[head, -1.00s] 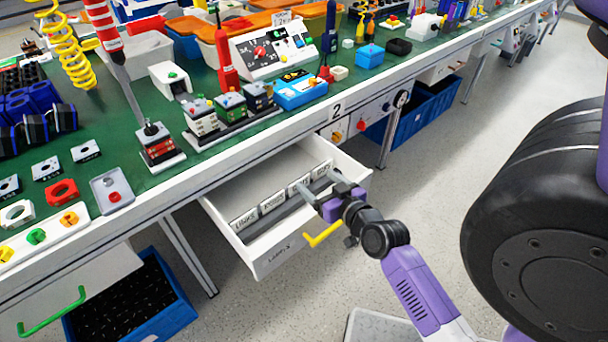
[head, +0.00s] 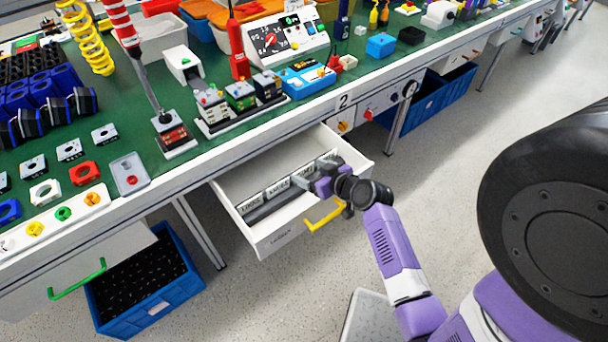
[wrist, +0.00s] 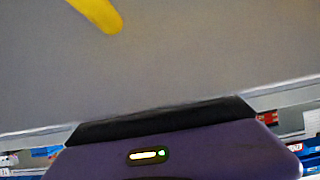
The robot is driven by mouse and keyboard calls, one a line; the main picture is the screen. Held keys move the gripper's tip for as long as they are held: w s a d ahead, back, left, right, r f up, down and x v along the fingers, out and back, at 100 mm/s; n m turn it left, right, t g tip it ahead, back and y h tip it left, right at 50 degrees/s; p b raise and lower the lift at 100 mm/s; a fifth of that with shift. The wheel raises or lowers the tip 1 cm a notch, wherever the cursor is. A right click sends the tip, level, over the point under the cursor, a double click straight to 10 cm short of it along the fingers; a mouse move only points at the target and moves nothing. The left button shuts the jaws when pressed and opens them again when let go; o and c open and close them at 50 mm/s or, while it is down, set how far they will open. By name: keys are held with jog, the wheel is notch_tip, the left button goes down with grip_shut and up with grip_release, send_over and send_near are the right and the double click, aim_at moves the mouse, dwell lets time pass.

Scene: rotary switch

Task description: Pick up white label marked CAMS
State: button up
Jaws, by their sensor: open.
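Several white labels with black lettering stand in a row in the open white drawer, in the head view. The labels at the right end of the row are partly covered by my gripper, and I cannot tell which label reads CAMS. My gripper (head: 312,174) is open at the right part of the row. I cannot tell whether its fingers touch a label. The wrist view shows no label.
The drawer (head: 273,239) has a yellow handle (head: 325,217), just below my gripper; the handle also shows in the wrist view (wrist: 97,13). The green workbench (head: 215,150) above the drawer is crowded with parts. A blue crate (head: 150,285) stands at lower left.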

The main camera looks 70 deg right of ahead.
jog(key=shift+x, duration=0.9)
jog(key=c, duration=1)
jog(key=shift+r, duration=0.1)
